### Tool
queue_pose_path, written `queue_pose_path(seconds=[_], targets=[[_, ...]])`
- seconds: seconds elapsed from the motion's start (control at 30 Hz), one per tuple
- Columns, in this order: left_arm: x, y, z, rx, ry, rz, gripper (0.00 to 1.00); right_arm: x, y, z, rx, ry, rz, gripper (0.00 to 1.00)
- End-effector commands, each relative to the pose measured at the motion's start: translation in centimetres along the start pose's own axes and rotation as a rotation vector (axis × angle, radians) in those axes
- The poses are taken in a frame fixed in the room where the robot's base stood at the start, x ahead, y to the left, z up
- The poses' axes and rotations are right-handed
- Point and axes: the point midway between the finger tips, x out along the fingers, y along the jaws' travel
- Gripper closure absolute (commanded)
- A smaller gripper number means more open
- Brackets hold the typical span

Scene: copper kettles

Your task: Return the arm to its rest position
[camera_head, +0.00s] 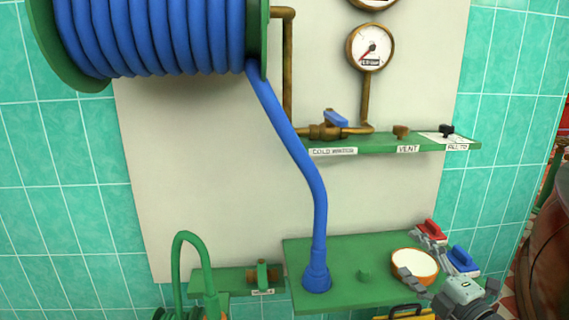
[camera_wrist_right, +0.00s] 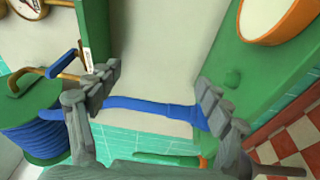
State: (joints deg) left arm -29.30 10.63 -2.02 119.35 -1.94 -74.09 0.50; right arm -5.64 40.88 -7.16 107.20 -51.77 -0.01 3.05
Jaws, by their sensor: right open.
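My right gripper (camera_head: 424,264) is at the lower right of the head view, over the right end of the green shelf, with one finger in front of the white bowl. In the wrist view its fingers (camera_wrist_right: 158,102) are spread wide with nothing held between them. The blue hose (camera_wrist_right: 150,108) passes behind that gap, apart from the fingers. My left gripper is in neither view.
The blue hose (camera_head: 308,180) hangs from its reel to the green shelf (camera_head: 345,292). An orange-rimmed bowl (camera_head: 415,263), a red brush (camera_head: 430,230) and a blue brush (camera_head: 462,259) crowd the right end. Gauge (camera_head: 370,47) and valve pipes are above. A copper vessel (camera_head: 550,235) stands at far right.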

Motion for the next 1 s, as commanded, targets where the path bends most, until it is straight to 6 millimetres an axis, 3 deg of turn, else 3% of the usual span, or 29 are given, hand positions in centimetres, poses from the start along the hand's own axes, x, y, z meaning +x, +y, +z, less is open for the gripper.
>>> queue_pose_path(seconds=[0.1,0.23,0.4,0.5,0.6,0.7,1.0], targets=[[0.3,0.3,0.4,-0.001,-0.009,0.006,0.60,-4.3,-6.9,3.2,0.391,-0.364,-0.071,0.21],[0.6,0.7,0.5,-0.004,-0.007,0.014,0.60,-10.1,-14.8,3.8,0.674,-0.662,-0.214,0.21],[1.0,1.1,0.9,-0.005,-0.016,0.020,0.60,-18.6,-23.7,0.1,0.954,-0.965,-0.454,0.21],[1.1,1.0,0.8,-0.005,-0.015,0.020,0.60,-23.0,-27.1,-3.3,1.075,-1.094,-0.596,0.21],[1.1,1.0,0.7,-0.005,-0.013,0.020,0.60,-26.4,-29.2,-6.3,1.160,-1.183,-0.715,0.21],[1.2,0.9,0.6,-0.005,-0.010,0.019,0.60,-28.5,-30.2,-8.4,1.209,-1.235,-0.793,0.21],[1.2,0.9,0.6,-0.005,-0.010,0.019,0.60,-28.5,-30.2,-8.4,1.209,-1.235,-0.793,0.21]])
